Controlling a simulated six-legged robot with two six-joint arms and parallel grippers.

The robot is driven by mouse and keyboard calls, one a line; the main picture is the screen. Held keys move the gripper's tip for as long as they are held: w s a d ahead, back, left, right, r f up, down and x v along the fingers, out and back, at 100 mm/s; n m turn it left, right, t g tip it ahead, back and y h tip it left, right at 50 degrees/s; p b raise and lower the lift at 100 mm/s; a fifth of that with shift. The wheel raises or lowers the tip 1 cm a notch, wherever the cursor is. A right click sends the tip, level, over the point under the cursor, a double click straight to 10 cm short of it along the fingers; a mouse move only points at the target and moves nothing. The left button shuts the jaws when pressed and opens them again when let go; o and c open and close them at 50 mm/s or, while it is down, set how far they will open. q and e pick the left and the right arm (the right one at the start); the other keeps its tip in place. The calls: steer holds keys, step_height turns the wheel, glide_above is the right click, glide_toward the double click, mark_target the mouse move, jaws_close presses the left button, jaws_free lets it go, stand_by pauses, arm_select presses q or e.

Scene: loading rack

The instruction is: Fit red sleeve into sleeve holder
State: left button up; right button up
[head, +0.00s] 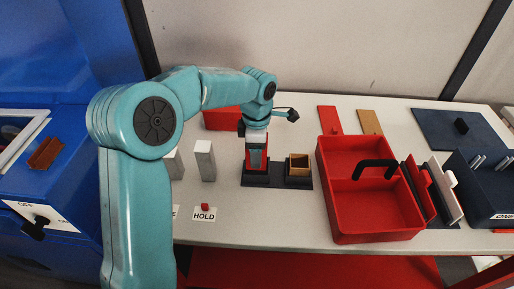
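The red sleeve (265,158) stands upright at the left end of the dark sleeve holder (276,180) on the table. I cannot tell whether it sits fully down in the holder. My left gripper (256,154) points down at the sleeve, with a grey finger in front of the red. Whether its fingers press on the sleeve is hidden. A brown open-topped square sleeve (299,170) stands at the right end of the same holder. My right gripper is not in view.
A red divided tote (375,236) with a black handle stands close to the right. Pale blocks (205,162) stand to the left. A HOLD label (204,215) is in front. A red bin (221,119) is behind my arm. Dark racks are far right.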

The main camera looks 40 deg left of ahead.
arm_select(q)
steer(key=shift+w+a+f+b, duration=0.1)
steer(key=shift+f+b, duration=0.2)
steer(key=shift+f, duration=0.3)
steer(key=shift+w+a+f+b, duration=0.1)
steer(key=shift+f+b, duration=0.15)
steer(key=shift+f, duration=0.3)
steer(key=shift+s+d+f+b, duration=0.15)
steer(key=shift+f+b, duration=0.7)
steer(key=shift+f, duration=0.1)
steer(key=o, duration=1.1)
steer(key=shift+f, duration=0.2)
step_height(320, 180, up, 17)
steer(key=p, duration=0.1)
